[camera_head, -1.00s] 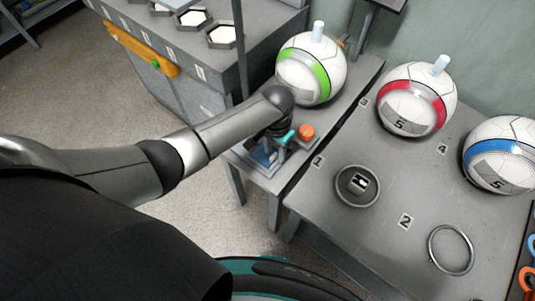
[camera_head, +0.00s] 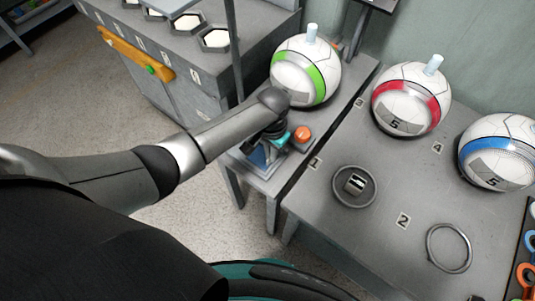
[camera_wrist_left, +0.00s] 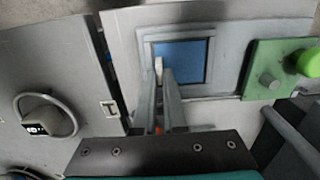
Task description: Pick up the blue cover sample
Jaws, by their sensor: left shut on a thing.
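The blue cover sample is a flat blue square (camera_wrist_left: 185,60) inside a grey square frame in the left wrist view. In the head view it is a small blue patch (camera_head: 258,157) under my left gripper (camera_head: 265,138), on the small grey stand. In the left wrist view my left gripper (camera_wrist_left: 162,80) is shut on a thin pale tab at the left edge of the blue square. The blue square still lies within the frame, as far as I can see. In the head view my wrist hides most of the fingers. My right gripper is not in view.
An orange button (camera_head: 303,133) stands right beside the gripper. Balls with green (camera_head: 305,72), red (camera_head: 410,100) and blue (camera_head: 497,152) bands stand behind and to the right. A round holder (camera_head: 354,186) and a ring (camera_head: 449,248) lie on the grey table.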

